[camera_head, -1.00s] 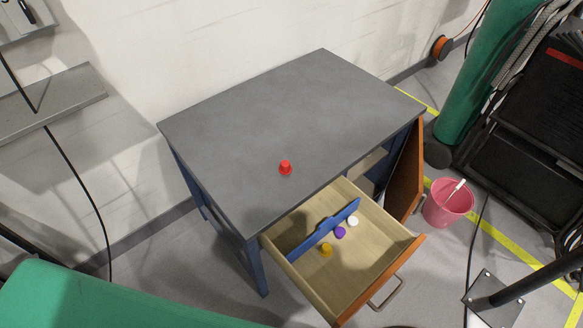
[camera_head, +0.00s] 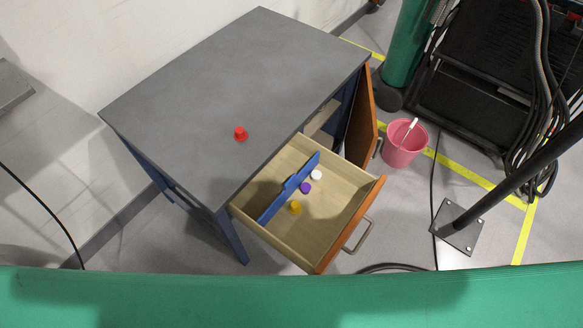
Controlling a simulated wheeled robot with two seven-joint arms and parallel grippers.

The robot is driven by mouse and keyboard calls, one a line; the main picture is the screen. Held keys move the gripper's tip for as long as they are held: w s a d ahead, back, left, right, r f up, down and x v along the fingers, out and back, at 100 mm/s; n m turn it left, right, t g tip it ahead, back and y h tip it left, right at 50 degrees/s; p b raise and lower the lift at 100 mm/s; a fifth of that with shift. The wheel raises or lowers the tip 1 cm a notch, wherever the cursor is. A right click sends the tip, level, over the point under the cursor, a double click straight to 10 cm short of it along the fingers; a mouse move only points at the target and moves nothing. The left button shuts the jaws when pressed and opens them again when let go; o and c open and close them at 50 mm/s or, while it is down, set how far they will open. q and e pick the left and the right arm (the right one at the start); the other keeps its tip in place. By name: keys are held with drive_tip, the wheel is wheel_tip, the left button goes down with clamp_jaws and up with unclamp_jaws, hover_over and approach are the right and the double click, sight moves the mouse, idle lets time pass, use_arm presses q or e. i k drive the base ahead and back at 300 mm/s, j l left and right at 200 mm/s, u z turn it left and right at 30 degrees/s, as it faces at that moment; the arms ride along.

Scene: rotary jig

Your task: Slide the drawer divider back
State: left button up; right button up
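The open drawer (camera_head: 347,223) sticks out from the front of a grey-topped desk (camera_head: 225,85). A blue divider (camera_head: 270,206) stands across the drawer's inside, with a raised tab near its middle. In front of it, toward the drawer's handle side, lie a yellow piece (camera_head: 295,207), a purple piece (camera_head: 305,188) and a white piece (camera_head: 316,175). They are close to the divider; I cannot tell whether any touches it. Neither of my grippers shows in the head view.
A red piece (camera_head: 240,133) stands on the desk top. An orange-brown cabinet door (camera_head: 363,118) hangs open beside the drawer. A pink bucket (camera_head: 404,143) and a black post on a base plate (camera_head: 459,226) stand to the right. A green surface (camera_head: 290,298) spans the bottom.

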sight(293, 183)
drive_tip(key=k+l, duration=0.75)
drive_tip(key=l, duration=0.2)
